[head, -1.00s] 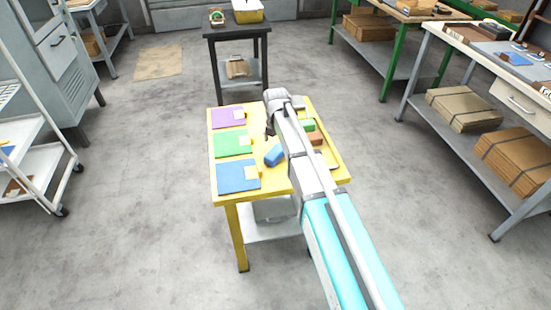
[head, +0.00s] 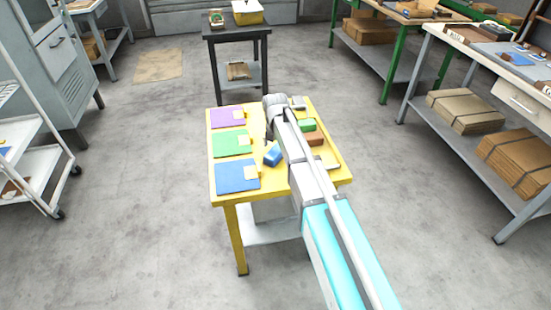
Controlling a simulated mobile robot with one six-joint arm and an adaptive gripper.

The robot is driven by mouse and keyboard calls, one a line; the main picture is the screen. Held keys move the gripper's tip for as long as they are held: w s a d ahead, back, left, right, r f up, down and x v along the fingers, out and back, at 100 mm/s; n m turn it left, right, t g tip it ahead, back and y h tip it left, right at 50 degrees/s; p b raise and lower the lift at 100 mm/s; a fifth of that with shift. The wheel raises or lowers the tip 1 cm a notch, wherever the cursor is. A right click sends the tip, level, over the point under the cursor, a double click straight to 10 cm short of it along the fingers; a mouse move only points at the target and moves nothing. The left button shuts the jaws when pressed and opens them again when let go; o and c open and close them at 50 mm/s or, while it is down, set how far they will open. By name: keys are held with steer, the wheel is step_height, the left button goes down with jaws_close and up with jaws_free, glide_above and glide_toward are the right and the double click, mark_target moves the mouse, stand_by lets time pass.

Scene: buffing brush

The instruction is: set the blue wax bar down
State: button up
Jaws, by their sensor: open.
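The blue wax bar (head: 272,155) is on or just above the yellow table, lying at a slant right of the colored mats. I cannot tell whether its whole underside touches the top. My gripper (head: 270,136) points down just behind the bar's far end. It is open, its fingers small and partly hidden by my arm. The yellow table (head: 228,203) bears a purple mat (head: 226,117), a green mat (head: 231,144) and a blue mat (head: 236,177) in a column on its left. A green bar (head: 307,125) and a brown bar (head: 315,139) lie at the right.
My arm crosses the table's right part and hides some of it. A dark stand (head: 237,32) with a yellow container (head: 247,13) stands behind. A white cart (head: 35,165) is at the left and a grey workbench (head: 490,60) at the right. Floor around the table is clear.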

steer(key=shift+f+b, duration=0.85)
steer(key=shift+f, duration=0.35)
steer(key=c, duration=1.3)
steer(key=shift+r, duration=0.2)
step_height(320, 180, up, 3)
steer(key=p, duration=0.3)
steer(key=s+d+r+p, duration=0.1)
steer(key=s+r+p, duration=0.2)
steer(key=s, duration=0.1)
steer(key=s+d+r+p, duration=0.1)
steer(key=s+r+p, duration=0.2)
steer(key=s, duration=0.2)
steer(key=s+d+r+p, duration=0.1)
steer(key=s+r+p, duration=0.2)
steer(key=s+p, duration=0.1)
steer(key=shift+s+d+r, duration=0.25)
steer(key=shift+d+r, duration=0.1)
steer(key=shift+d, duration=0.05)
